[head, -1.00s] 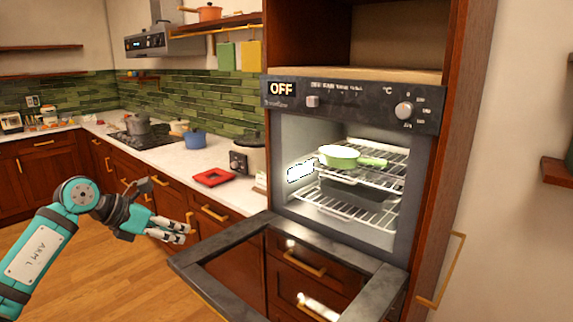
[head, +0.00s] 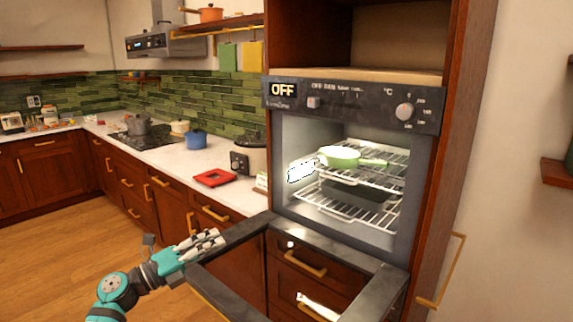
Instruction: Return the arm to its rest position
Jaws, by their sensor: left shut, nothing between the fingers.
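My left gripper (head: 212,240) is in the lower left of the head view, shut and empty. Its fingers are close to the left edge of the lowered oven door (head: 368,292); I cannot tell whether they touch it. The left arm comes up from the bottom edge. My right gripper is not in view. The oven (head: 428,180) is open, with its display reading OFF. A light green pan (head: 340,153) sits on the upper wire rack, its handle pointing right. A dark tray (head: 355,193) shows below it.
The oven door hangs open in front of drawers with gold handles. A red tray (head: 215,178), a slow cooker (head: 248,155) and a blue pot (head: 196,140) stand on the white counter. The wooden floor (head: 60,245) at the left is clear.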

